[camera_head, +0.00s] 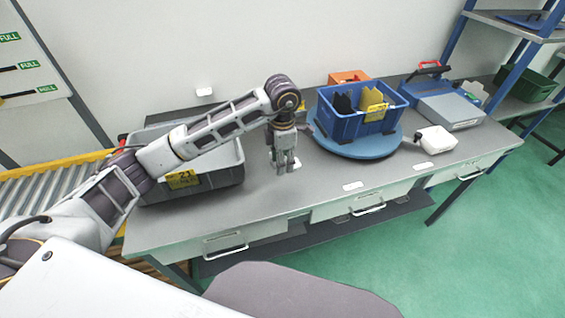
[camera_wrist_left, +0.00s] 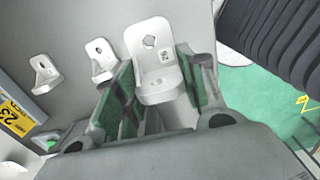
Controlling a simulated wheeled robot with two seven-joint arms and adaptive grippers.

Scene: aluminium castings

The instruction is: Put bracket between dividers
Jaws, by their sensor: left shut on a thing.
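My left gripper (camera_head: 285,168) points down over the grey table, right of the grey bin. In the left wrist view its green-padded fingers (camera_wrist_left: 155,95) are shut on a pale metal L-shaped bracket (camera_wrist_left: 155,52) with a hole in its upright plate. The bracket is barely visible in the head view. The dividers (camera_head: 372,98), yellowish plates, stand inside a blue crate (camera_head: 350,127) to the right of the gripper. The crate sits on a round blue turntable (camera_head: 350,148). The gaps between dividers are partly hidden by the crate wall. My right gripper is not in view.
A grey bin (camera_head: 228,176) with a yellow "23" label stands left of the gripper. Other brackets (camera_wrist_left: 45,75) show at the left wrist view's left. An orange bin (camera_head: 348,76) stands behind the crate; a white box (camera_head: 435,139) and grey-blue case (camera_head: 450,109) stand to its right.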

